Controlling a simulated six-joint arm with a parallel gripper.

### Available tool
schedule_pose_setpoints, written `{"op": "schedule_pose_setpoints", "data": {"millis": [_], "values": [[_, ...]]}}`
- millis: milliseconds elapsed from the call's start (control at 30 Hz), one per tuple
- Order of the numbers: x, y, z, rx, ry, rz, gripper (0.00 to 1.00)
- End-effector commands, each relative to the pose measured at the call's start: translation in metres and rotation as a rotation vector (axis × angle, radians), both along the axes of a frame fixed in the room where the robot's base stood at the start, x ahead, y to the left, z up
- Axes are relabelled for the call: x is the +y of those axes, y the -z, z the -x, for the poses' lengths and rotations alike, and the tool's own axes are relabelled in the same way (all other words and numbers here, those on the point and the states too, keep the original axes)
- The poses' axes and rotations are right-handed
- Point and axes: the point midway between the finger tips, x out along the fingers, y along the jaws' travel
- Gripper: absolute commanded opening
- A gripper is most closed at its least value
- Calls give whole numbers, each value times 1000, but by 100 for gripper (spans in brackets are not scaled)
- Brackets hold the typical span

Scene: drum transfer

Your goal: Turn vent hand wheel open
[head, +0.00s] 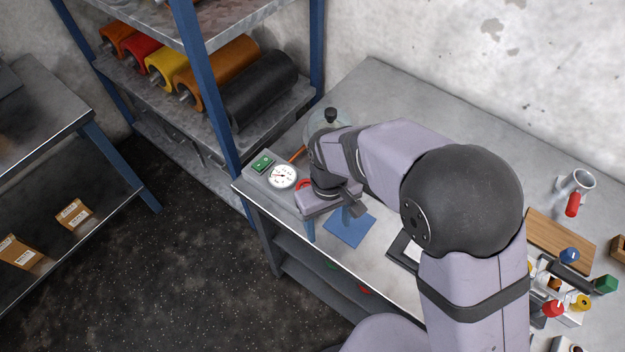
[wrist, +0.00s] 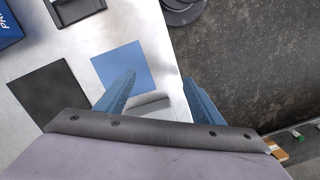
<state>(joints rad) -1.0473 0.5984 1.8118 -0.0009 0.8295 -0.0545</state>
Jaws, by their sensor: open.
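A red curved part (head: 303,185), perhaps the vent hand wheel, shows beside the white dial gauge (head: 283,176) on the left end of the bench. My gripper hides most of it, so I cannot tell its full shape. My gripper (head: 329,228) hangs over the bench's front left, just right of the gauge, with its blue fingers apart. In the wrist view my gripper (wrist: 160,78) is open, and no wheel shows between the fingers. A grey piece (wrist: 150,104) shows partly between them, at the bench edge.
A blue mat (head: 350,229) lies right of my gripper. A green box (head: 262,163) sits behind the gauge, and a clear vessel with a black knob (head: 330,115) stands behind my wrist. A tool rack (head: 568,285) and wooden board (head: 560,240) are at right. Shelves with rollers (head: 205,70) stand left.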

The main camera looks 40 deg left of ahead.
Motion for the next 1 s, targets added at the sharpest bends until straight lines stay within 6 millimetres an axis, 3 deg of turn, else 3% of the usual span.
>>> {"op": "schedule_pose_setpoints", "data": {"millis": [33,100,300,400,600,1000], "values": [[24,-5,-5,-10,-40,-22,61],[49,-14,-16,-23,-80,-50,61],[103,-66,-47,-76,-192,-142,61],[117,-94,-55,-89,-273,-163,61],[98,-96,-45,-28,-441,-93,61],[97,-84,-45,-25,-470,-92,61]]}}
